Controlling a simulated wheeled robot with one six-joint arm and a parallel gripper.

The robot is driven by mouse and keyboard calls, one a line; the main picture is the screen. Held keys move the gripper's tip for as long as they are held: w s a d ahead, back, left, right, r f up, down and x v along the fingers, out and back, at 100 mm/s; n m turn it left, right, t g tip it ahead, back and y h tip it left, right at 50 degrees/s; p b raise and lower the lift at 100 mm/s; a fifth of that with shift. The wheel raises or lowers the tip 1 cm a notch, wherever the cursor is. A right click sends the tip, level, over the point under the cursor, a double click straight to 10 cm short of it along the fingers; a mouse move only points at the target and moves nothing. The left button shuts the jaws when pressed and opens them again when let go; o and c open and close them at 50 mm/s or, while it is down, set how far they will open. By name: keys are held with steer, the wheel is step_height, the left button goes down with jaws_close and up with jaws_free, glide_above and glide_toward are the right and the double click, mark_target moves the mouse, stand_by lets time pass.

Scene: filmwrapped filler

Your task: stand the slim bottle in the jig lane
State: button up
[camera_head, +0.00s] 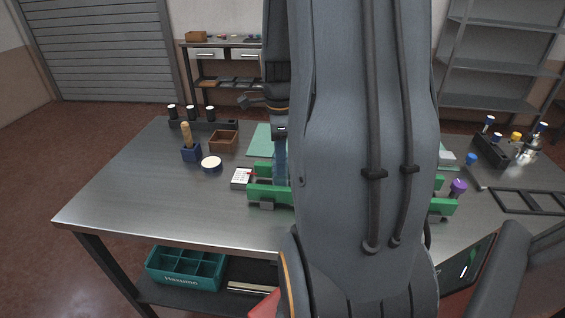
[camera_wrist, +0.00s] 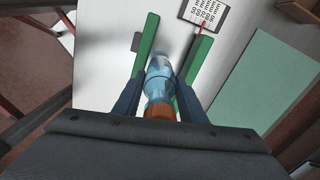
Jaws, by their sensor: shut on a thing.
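The slim bottle (camera_wrist: 158,88) is translucent blue with an orange-brown cap (camera_wrist: 159,111). In the wrist view my gripper (camera_wrist: 160,80) is shut on it, with one dark blue finger on each side below the cap. The bottle points away from the wrist, between the two green rails of the jig lane (camera_wrist: 146,43). I cannot tell whether its base touches the table. In the head view the green jig (camera_head: 268,196) stands near the table's front, its middle hidden by my arm. My gripper (camera_head: 280,160) is over its left part.
A round tin (camera_head: 211,164), a blue holder (camera_head: 191,153) and a brown tray (camera_head: 223,141) stand farther left. A green mat (camera_head: 259,138) lies behind. The table's left front is clear.

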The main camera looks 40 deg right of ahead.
steer(key=shift+f, duration=1.05)
steer(key=shift+f, duration=0.15)
steer(key=o, duration=1.1)
steer(key=shift+o, duration=0.2)
step_height(320, 180, up, 12)
steer(key=b, duration=0.2)
steer(key=shift+r+b, duration=0.2)
steer(key=shift+b, duration=0.15)
steer(key=a+f+n, duration=0.4)
steer(key=a+n, duration=0.4)
steer(key=s+a+f+n+t, duration=0.1)
steer(key=a+f+n, duration=0.3)
steer(key=a+n, duration=0.4)
steer(key=s+a+f+n, duration=0.1)
steer(key=a+f+n, duration=0.2)
steer(key=a+n, duration=0.5)
steer(key=shift+s+f+n, duration=0.25)
steer(key=shift+f+n, duration=0.15)
steer(key=shift+n, duration=0.4)
